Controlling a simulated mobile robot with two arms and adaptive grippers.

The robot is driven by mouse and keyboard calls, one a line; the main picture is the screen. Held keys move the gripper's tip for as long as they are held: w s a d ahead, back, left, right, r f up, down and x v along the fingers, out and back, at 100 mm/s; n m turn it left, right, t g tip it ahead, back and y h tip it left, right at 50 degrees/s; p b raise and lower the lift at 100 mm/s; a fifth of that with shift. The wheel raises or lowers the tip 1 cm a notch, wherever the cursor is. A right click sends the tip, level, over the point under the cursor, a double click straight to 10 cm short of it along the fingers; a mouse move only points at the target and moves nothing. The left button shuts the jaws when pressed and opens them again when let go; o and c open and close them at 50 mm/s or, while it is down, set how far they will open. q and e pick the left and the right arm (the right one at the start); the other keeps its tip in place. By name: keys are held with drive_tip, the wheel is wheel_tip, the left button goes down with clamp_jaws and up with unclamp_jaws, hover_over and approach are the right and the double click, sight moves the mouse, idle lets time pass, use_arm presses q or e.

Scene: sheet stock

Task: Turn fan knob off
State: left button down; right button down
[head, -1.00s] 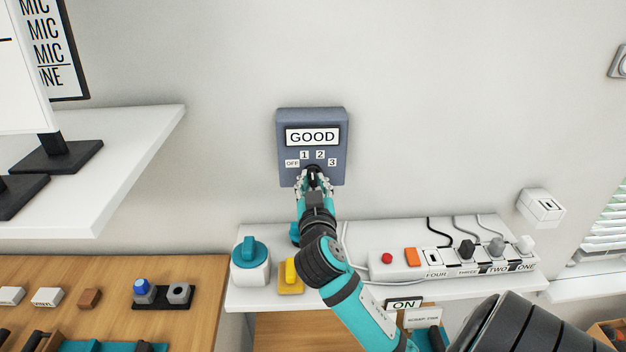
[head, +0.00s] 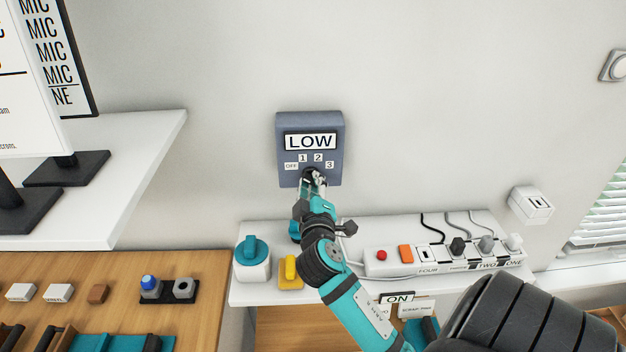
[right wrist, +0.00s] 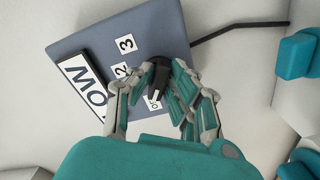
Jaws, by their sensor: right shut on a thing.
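The grey-blue fan control box (head: 310,122) is on the wall at the centre of the head view. Its display reads LOW, with labels OFF, 1, 2 and 3 below. The black knob (right wrist: 158,78) shows between my fingers in the right wrist view, close to the OFF label; in the head view my gripper mostly hides it. My right gripper (head: 313,180) is shut on the knob, with a finger on each side of it (right wrist: 160,86). My left gripper is not in view.
A white shelf below the box holds a teal-topped white container (head: 252,262), a yellow switch (head: 290,272) and a power strip (head: 400,262) with several plugs. A white shelf (head: 120,190) with monitor stands juts out at left. The wall around the box is clear.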

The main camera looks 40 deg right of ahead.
drive_tip(key=shift+n, duration=0.6)
drive_tip(key=c, duration=1.3)
unclamp_jaws()
drive_tip(key=shift+a, duration=0.1)
drive_tip(key=v, duration=1.2)
